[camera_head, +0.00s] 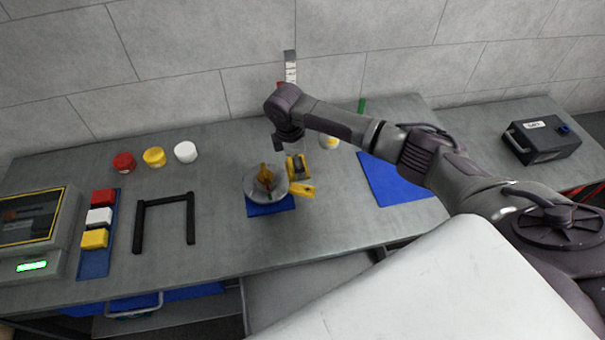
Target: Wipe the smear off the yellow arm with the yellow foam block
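A yellow foam block (95,239) lies at the near end of a narrow blue tray on the left of the bench, below a white block (99,217) and a red block (103,196). A round grey hub (253,184) stands on a blue mat (270,206) mid-bench. A yellow arm (303,190) sticks out from its right side. I cannot make out a smear on it. My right gripper (294,151) hangs just behind the hub, close to a yellow and dark part (299,168). Its fingers are too small and dark to read. My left gripper is out of view.
Red (123,162), yellow (154,157) and white (185,152) round containers stand at the back left. A black frame (163,201) lies between tray and hub. A display unit (35,235) is far left. A blue mat (398,181) lies right; a black case (543,141) sits beyond.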

